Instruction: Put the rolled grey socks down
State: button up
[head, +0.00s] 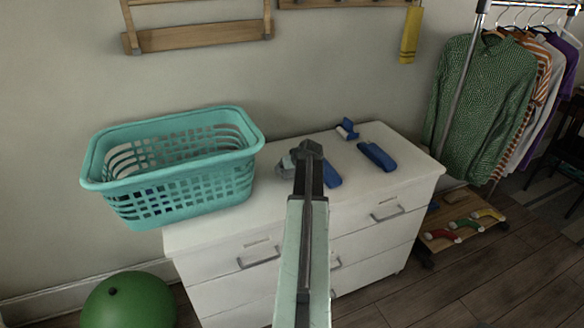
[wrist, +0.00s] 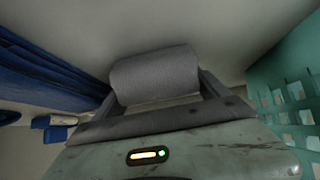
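The rolled grey socks (wrist: 155,74) sit between the two fingers of my gripper (wrist: 158,92) in the wrist view, with a finger against each end of the roll. In the head view my gripper (head: 308,150) is over the top of the white dresser (head: 270,205), and part of the socks (head: 286,166) shows just left of it. The rest of the socks is hidden behind my gripper. I cannot tell whether the socks touch the dresser top.
A teal laundry basket (head: 180,190) stands on the dresser's left, close to the socks. Blue items lie to the right: one beside my gripper (head: 332,178), one farther right (head: 377,155), one at the back (head: 347,129). The front right top is clear. A green ball (head: 130,302) is on the floor.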

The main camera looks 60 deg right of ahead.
jog(key=shift+o, duration=0.7)
jog(key=shift+d, duration=0.1)
jog(key=shift+s, duration=0.1)
